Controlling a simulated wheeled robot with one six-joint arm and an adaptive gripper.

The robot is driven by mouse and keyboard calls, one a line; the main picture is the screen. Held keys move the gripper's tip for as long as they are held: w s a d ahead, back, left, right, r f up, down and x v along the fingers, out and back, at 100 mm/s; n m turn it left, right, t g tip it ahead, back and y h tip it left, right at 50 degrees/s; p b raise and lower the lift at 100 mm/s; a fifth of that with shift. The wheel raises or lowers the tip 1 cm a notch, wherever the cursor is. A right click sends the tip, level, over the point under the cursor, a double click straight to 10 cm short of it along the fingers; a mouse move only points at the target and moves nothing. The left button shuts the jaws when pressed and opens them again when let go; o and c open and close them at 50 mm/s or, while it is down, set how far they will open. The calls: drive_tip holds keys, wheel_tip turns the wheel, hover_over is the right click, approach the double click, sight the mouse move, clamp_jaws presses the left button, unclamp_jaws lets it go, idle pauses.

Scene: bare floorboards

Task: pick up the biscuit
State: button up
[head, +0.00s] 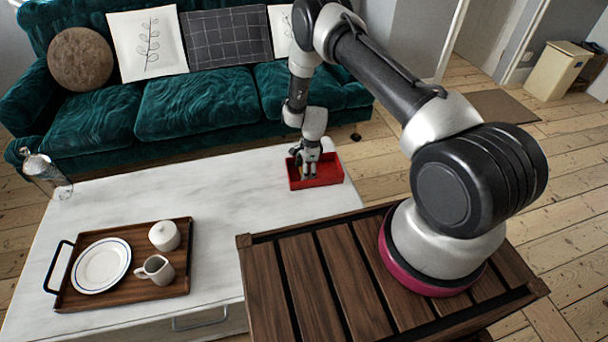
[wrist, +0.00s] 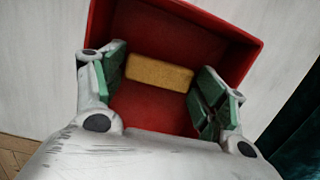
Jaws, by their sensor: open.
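The biscuit (wrist: 159,73) is a golden-yellow bar lying inside a red tray (wrist: 236,27), seen in the wrist view. My gripper (wrist: 162,92) is open, with its green-padded fingers on either side of the biscuit's ends. I cannot tell whether the pads touch it. In the head view my gripper (head: 308,172) points down into the red tray (head: 329,172), at the right end of the white table. There the biscuit is mostly hidden by the fingers.
The tray's walls rise close around my fingers. On the white table (head: 215,185) a wooden tray (head: 130,302) holds a plate (head: 101,265), a small jug (head: 156,269) and a lidded pot (head: 164,236). A glass jar (head: 47,175) stands at the far left. A green sofa (head: 197,100) is behind.

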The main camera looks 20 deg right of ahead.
drive_tip(key=c, duration=0.4)
